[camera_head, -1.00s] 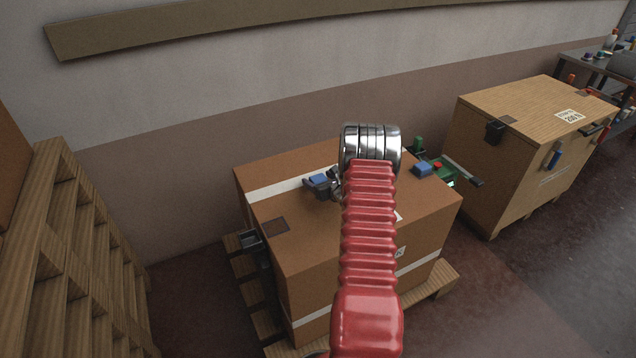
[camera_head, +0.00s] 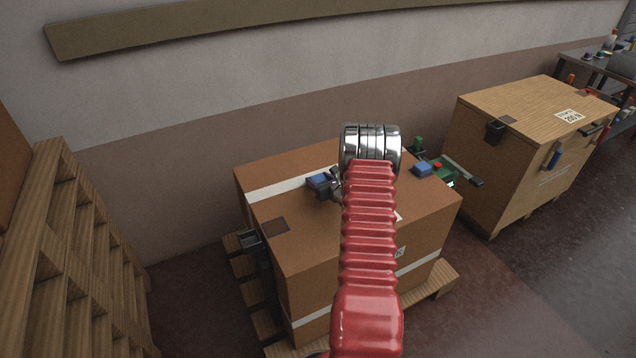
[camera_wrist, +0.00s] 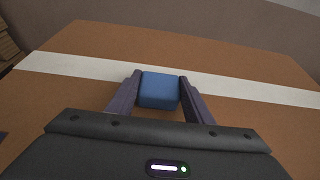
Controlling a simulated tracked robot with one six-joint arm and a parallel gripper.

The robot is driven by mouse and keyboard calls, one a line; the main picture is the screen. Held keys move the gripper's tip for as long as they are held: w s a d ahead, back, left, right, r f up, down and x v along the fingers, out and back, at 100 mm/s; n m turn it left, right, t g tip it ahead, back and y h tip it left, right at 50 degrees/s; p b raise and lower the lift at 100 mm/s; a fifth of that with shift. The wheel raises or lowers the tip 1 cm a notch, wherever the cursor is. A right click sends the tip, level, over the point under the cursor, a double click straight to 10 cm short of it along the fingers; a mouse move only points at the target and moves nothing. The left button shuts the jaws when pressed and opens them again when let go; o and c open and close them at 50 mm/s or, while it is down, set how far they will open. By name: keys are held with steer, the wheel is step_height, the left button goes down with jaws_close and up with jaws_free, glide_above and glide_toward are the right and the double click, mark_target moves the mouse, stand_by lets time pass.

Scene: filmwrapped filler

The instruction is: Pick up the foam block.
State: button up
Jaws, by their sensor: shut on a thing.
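The foam block looks to be the small blue block (camera_wrist: 159,90) between my fingers in the wrist view. It also shows in the head view (camera_head: 318,181), over the left part of a large cardboard box's top. My gripper (camera_wrist: 159,86) is shut on it, with one dark finger at each side. In the head view my gripper (camera_head: 320,184) is partly hidden behind my red arm. I cannot tell whether the block touches the box top or is just above it.
The cardboard box (camera_head: 300,255) with white tape stands on a wooden pallet (camera_head: 440,282). Another blue block (camera_head: 422,169) and green items lie at its right rear. A wooden crate (camera_head: 530,110) stands at right, a slatted wooden stack (camera_head: 75,260) at left, a wall behind.

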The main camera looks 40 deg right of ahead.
mark_target(318, 179)
steer(key=shift+r, duration=0.15)
step_height(318, 179, up, 10)
steer(key=shift+f, duration=0.1)
stand_by(0.6)
steer(key=shift+a, duration=0.1)
stand_by(0.4)
